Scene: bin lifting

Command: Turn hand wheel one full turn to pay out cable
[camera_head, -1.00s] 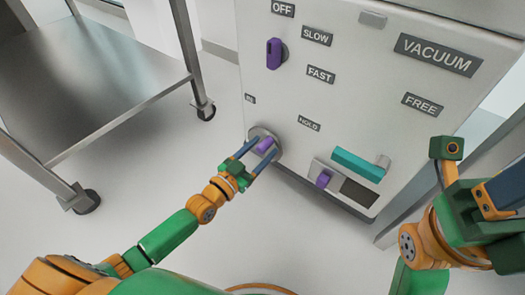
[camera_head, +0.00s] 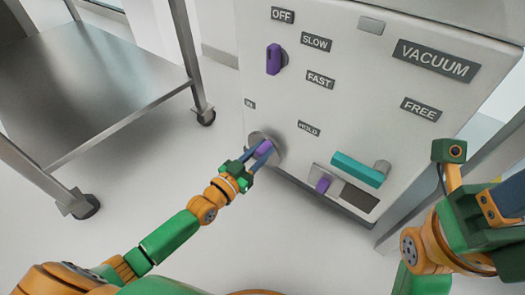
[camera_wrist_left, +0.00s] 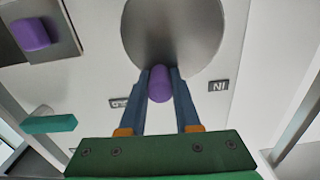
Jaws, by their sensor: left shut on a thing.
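The hand wheel is a grey round disc (camera_head: 277,140) low on the left of the white cabinet's front, with a purple grip (camera_head: 264,147) on it. My left gripper (camera_head: 262,154) is shut on this purple grip. In the left wrist view, the two blue fingers (camera_wrist_left: 160,88) press on both sides of the purple grip (camera_wrist_left: 160,84), with the grey disc (camera_wrist_left: 175,35) behind it. My right gripper (camera_head: 490,205) shows in part at the right edge; its fingertips are not clear. No cable is visible.
The white cabinet (camera_head: 345,100) carries labels such as VACUUM, FREE and HOLD. A purple knob (camera_head: 274,58), a teal handle (camera_head: 357,169) and a small purple knob (camera_head: 322,185) stick out from it. A steel cart (camera_head: 95,75) stands at left. Floor between is clear.

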